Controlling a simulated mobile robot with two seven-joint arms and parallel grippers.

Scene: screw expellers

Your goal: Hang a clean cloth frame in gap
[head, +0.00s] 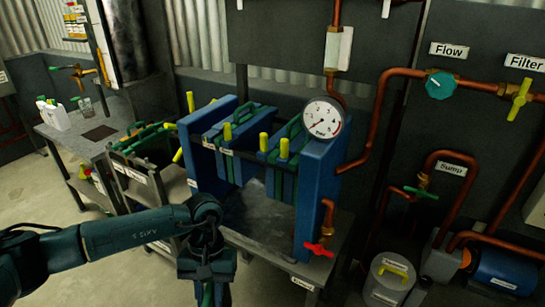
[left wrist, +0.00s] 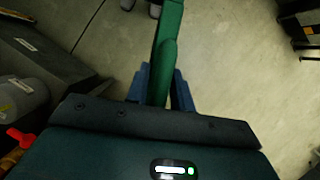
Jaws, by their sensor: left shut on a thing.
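My left gripper (head: 207,288) hangs low at the bottom of the head view, in front of the press. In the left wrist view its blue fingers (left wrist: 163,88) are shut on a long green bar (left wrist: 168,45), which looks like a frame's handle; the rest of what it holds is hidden. The press has a blue end plate (head: 322,190) at the right and another at the left. Blue frames (head: 228,150) with green handles and yellow knobs hang between them, with a gap around the middle. My right gripper is not in view.
A rack (head: 140,180) with several green-handled frames stands left of the press. A pressure gauge (head: 322,117) and a red valve (head: 319,249) sit at the press's right end. Copper pipes and a lidded bucket (head: 388,281) lie further right. Bare floor is at lower left.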

